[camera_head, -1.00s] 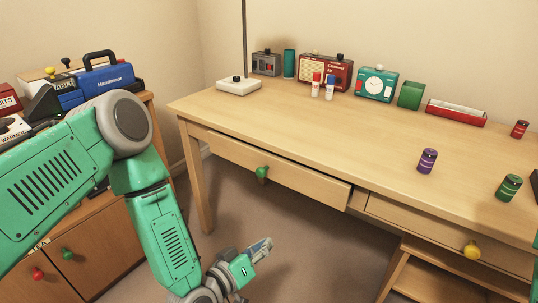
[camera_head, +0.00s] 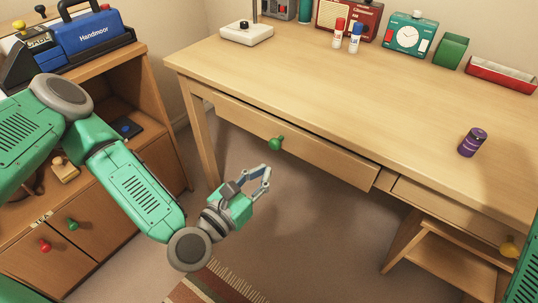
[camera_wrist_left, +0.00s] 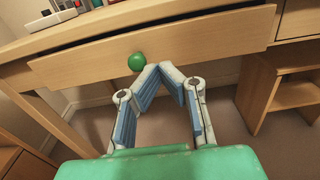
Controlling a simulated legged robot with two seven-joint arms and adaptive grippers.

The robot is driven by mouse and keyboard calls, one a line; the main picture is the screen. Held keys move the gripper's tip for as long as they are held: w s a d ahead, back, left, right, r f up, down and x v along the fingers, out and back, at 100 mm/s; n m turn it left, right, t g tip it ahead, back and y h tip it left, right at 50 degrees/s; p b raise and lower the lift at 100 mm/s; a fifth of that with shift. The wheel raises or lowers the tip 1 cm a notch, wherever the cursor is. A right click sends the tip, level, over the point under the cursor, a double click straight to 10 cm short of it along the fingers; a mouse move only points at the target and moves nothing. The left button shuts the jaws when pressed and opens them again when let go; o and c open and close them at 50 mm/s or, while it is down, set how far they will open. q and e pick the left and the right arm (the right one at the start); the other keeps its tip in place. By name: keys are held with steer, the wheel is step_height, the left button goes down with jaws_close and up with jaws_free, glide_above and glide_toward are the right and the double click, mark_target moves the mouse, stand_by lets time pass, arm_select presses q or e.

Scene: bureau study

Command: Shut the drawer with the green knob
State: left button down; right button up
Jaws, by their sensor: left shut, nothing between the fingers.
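The desk drawer (camera_head: 325,158) with the green knob (camera_head: 276,143) stands slightly out from the desk, with a dark gap along its top edge. The drawer front (camera_wrist_left: 215,42) and its knob (camera_wrist_left: 137,62) also show in the left wrist view. My left gripper (camera_head: 267,171) is in front of the drawer, just below the knob in the head view. Its fingertips meet with nothing between them. In the wrist view, the fingertips (camera_wrist_left: 166,68) appear just right of the knob; I cannot tell whether they touch the drawer. My right gripper is out of view.
A second desk drawer with a yellow knob (camera_head: 509,246) is at the right. A wooden cabinet (camera_head: 105,205) with red and green knobs stands left. A purple can (camera_head: 472,142) and several items sit on the desk (camera_head: 330,85). Floor below the drawer is open, with a striped rug (camera_head: 215,285).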

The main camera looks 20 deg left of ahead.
mark_target(296, 135)
arm_select(q)
steer(key=x, duration=0.4)
steer(key=b+x, duration=0.1)
steer(key=x, duration=0.2)
steer(key=b+x, duration=0.1)
steer(key=x, duration=0.3)
steer(key=shift+w+a+f, duration=0.15)
steer(key=shift+w+a, duration=0.15)
steer(key=shift+w, duration=0.15)
steer(key=shift+w+d, duration=0.3)
steer(key=shift+d, duration=0.25)
steer(key=shift+a, duration=0.25)
steer(key=shift+w+a+b, duration=0.1)
steer(key=shift+w+b, duration=0.05)
steer(key=shift+b, duration=0.15)
steer(key=b+x, duration=0.2)
steer(key=x, duration=0.1)
steer(key=shift+w+f, duration=0.1)
steer(key=shift+w, duration=0.3)
steer(key=shift+w+d+r, duration=0.1)
steer(key=shift+d+r, duration=0.15)
steer(key=shift+d, duration=0.05)
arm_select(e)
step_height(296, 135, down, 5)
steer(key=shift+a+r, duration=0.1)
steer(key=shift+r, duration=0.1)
arm_select(q)
steer(key=shift+w, duration=0.1)
